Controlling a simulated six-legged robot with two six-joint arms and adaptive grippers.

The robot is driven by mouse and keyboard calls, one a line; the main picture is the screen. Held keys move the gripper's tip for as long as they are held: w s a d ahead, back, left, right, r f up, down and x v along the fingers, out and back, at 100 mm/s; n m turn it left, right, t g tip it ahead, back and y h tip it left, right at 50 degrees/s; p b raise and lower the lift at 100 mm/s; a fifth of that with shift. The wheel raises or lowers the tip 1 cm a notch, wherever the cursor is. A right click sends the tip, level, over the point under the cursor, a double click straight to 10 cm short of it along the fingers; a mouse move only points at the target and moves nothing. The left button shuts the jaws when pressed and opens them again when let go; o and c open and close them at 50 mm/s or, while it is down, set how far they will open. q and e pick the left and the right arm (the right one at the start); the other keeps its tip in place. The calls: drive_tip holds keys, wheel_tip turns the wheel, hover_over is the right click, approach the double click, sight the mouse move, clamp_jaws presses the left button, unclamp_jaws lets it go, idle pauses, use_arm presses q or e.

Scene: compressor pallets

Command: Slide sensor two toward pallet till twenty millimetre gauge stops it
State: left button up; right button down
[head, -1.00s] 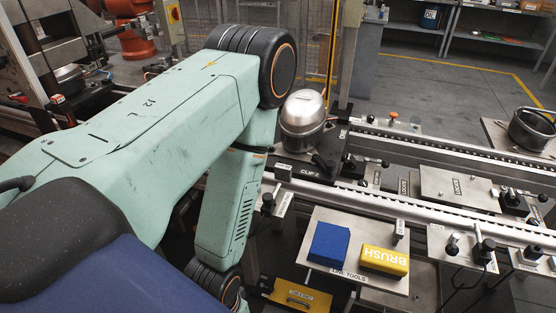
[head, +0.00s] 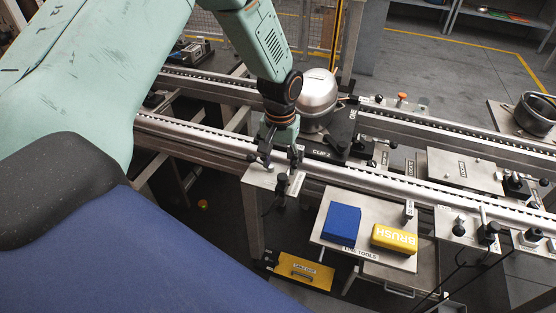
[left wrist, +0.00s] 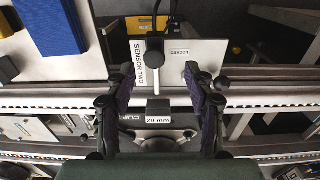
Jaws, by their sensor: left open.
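My left gripper (head: 280,160) points down over the front rail, beside the dark pallet (head: 312,148) marked CLIP 2. In the left wrist view it (left wrist: 158,75) is open, with one finger on each side of the black sensor (left wrist: 153,58) on the plate labelled SENSOR TWO. The fingers stand apart from the sensor. The sensor bracket (head: 262,180) shows partly behind the gripper in the head view. The gauge labelled 20 mm (left wrist: 158,121) shows between the fingers, at the pallet's edge; whether it touches the pallet I cannot tell. My right gripper is out of view.
A silver compressor dome (head: 317,92) stands on the pallet, close beside my left arm. Another sensor bracket (head: 462,226) stands to the right. A yellow cable-duct box (head: 303,268) hangs below.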

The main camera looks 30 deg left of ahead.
sight(282, 176)
use_arm(q)
drive_tip(key=f, duration=0.1)
drive_tip(key=d+f, duration=0.1)
drive_tip(key=f, duration=0.2)
drive_tip(key=shift+w+d, duration=0.15)
drive_tip(key=shift+d, duration=0.1)
drive_tip(key=f, duration=0.1)
drive_tip(key=a+f, duration=0.1)
drive_tip(key=f, duration=0.1)
drive_tip(key=shift+s+a, duration=0.1)
drive_tip(key=shift+s, duration=0.1)
drive_tip(key=shift+f, duration=0.1)
drive_tip(key=shift+w+d, duration=0.15)
drive_tip(key=shift+d, duration=0.35)
drive_tip(key=shift+c, duration=0.3)
drive_tip(key=shift+a, duration=0.4)
drive_tip(key=c, duration=0.4)
drive_tip(key=shift+d, duration=0.25)
drive_tip(key=c, duration=0.5)
drive_tip(key=shift+a, duration=0.15)
clamp_jaws()
